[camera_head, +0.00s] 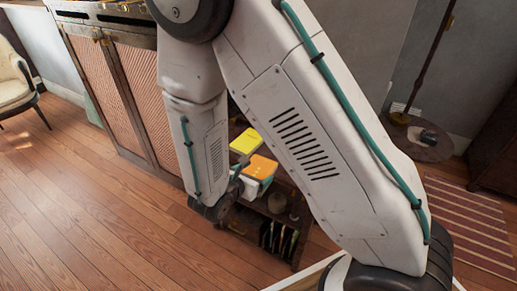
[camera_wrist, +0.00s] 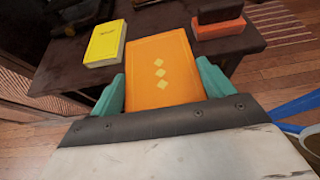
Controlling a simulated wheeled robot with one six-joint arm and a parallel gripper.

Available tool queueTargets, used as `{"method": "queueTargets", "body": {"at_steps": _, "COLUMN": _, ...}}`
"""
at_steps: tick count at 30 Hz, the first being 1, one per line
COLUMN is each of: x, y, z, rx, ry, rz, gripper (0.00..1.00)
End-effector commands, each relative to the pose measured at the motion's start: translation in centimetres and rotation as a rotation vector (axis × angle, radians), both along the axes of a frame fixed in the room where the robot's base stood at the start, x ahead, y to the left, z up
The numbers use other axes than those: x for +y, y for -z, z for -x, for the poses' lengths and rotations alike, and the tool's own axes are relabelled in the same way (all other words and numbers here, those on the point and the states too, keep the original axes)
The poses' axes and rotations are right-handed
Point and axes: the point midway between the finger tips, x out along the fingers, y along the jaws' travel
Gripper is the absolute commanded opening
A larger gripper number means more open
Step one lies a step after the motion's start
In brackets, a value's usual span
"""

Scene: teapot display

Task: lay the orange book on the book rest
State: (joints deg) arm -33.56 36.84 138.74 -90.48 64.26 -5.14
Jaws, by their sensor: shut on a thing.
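The orange book (camera_wrist: 160,68) has three yellow diamonds on its cover. In the wrist view it sits between the two teal fingers of my gripper (camera_wrist: 161,88), which is shut on it. The book is cover up, and its near end is hidden by the gripper body. In the head view the orange book (camera_head: 262,167) shows beside my arm, near the shelf unit. I cannot tell from these views whether it touches the surface below. I cannot make out the book rest for certain.
A yellow book (camera_wrist: 104,43) lies on the dark wooden top (camera_wrist: 60,66), left of the orange book. An orange block with a dark brown piece on it (camera_wrist: 219,27) is at the right. A blue object (camera_wrist: 292,106) is at the right edge. Open floor lies left (camera_head: 100,215).

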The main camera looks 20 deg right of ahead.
Motion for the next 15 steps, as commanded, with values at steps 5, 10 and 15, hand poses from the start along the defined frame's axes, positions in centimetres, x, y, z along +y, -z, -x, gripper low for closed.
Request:
{"method": "queueTargets", "body": {"at_steps": 5, "x": -0.9, "y": 0.5, "z": 1.0, "rx": -0.001, "ry": 0.053, "rz": -0.001, "gripper": 0.54}}
{"method": "queueTargets", "body": {"at_steps": 10, "x": -3.6, "y": 0.9, "z": -2.3, "rx": -0.003, "ry": 0.061, "rz": -0.003, "gripper": 0.54}}
{"method": "queueTargets", "body": {"at_steps": 15, "x": -6.4, "y": 1.4, "z": -6.0, "rx": -0.002, "ry": 0.059, "rz": -0.004, "gripper": 0.54}}
